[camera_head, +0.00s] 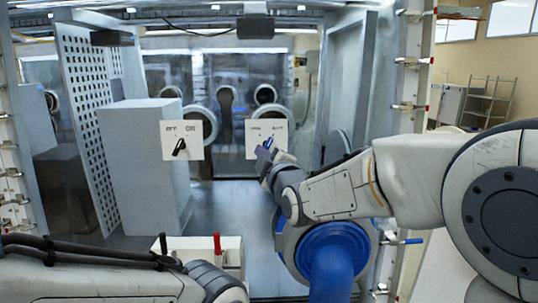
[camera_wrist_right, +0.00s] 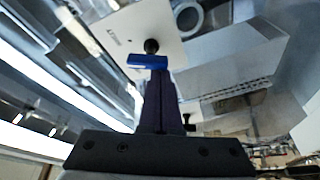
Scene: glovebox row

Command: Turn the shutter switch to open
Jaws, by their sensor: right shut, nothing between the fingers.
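The switch panel on the right is a white plate (camera_head: 252,150) with small lettering too blurred to read surely. Its blue switch handle (camera_head: 268,142) is tilted, its upper end leaning right. In the right wrist view the blue handle (camera_wrist_right: 148,61) shows as a short bar beside a black round knob (camera_wrist_right: 151,46) on the white plate (camera_wrist_right: 120,32). My right gripper (camera_head: 265,156) is at the plate's lower edge, just below the handle. Its dark fingers (camera_wrist_right: 158,85) are shut and empty, tips right at the bar; I cannot tell whether they touch. My left gripper is out of view.
A second white plate (camera_head: 196,147) with a black handle (camera_head: 180,147), lettered OFF and ON, is on the left, by a grey box (camera_head: 140,170). A perforated panel (camera_head: 85,110) stands behind it. A white box with a red lever (camera_head: 217,245) is at the bottom.

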